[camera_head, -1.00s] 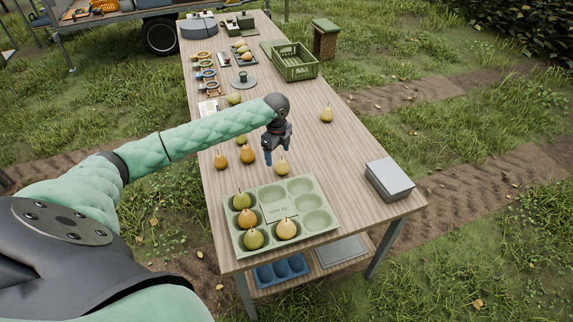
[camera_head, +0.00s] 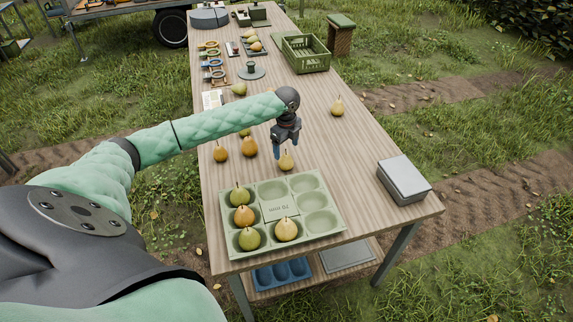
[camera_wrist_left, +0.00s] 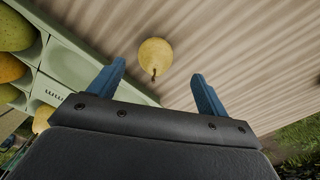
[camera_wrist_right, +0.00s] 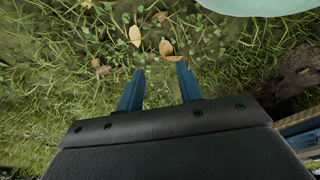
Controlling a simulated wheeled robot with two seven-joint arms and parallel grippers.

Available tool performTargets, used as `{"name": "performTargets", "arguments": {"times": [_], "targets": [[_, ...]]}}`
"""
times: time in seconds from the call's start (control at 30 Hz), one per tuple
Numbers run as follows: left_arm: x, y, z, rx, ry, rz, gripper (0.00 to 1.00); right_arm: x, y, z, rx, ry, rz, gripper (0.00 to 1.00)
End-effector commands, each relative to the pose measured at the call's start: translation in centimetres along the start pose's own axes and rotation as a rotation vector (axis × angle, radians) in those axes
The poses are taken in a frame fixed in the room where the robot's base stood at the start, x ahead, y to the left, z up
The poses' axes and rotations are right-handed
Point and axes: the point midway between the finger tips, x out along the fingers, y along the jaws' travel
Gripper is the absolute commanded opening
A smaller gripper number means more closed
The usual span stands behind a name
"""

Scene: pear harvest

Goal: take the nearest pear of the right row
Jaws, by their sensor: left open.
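A yellow pear (camera_head: 286,161) stands on the table just behind the pear tray (camera_head: 332,222). My left gripper (camera_head: 284,152) is open directly above and around its top in the head view, partly covering it. In the left wrist view the pear (camera_wrist_left: 155,54) shows between and slightly beyond the two open blue fingers, not gripped. Another yellow pear (camera_head: 337,107) stands farther back near the right edge. Two orange pears (camera_head: 249,147) (camera_head: 220,154) stand to the left. My right gripper (camera_wrist_right: 160,68) is open and empty over grass, seen only in the right wrist view.
The tray holds several pears in its left and front cups; other cups are empty. A grey box (camera_head: 403,181) lies at the right edge. A green crate (camera_head: 306,55), a dark round stand (camera_head: 251,72) and tools are farther back. Table between pear and grey box is clear.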

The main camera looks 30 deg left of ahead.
Motion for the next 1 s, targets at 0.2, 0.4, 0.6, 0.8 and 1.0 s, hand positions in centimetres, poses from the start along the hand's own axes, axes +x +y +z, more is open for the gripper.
{"name": "performTargets", "arguments": {"times": [0.2,0.4,0.6,0.8,1.0], "targets": [[1.7,0.1,0.0,-0.001,0.0,0.002,0.77,1.0,0.5,0.8,-0.005,0.007,0.006,0.36],[2.7,0.3,-0.2,0.0,0.001,0.002,0.77,2.0,0.9,1.8,-0.009,0.013,0.011,0.36],[4.2,0.6,-0.4,0.0,0.001,0.002,0.77,3.5,1.7,3.4,-0.016,0.027,0.019,0.36],[6.3,0.7,-0.5,-0.001,0.001,0.003,0.77,4.4,2.0,5.4,-0.021,0.027,0.023,0.36],[7.3,0.7,-0.4,0.0,0.0,0.0,0.77,4.8,2.1,6.2,-0.021,0.025,0.023,0.36]]}}
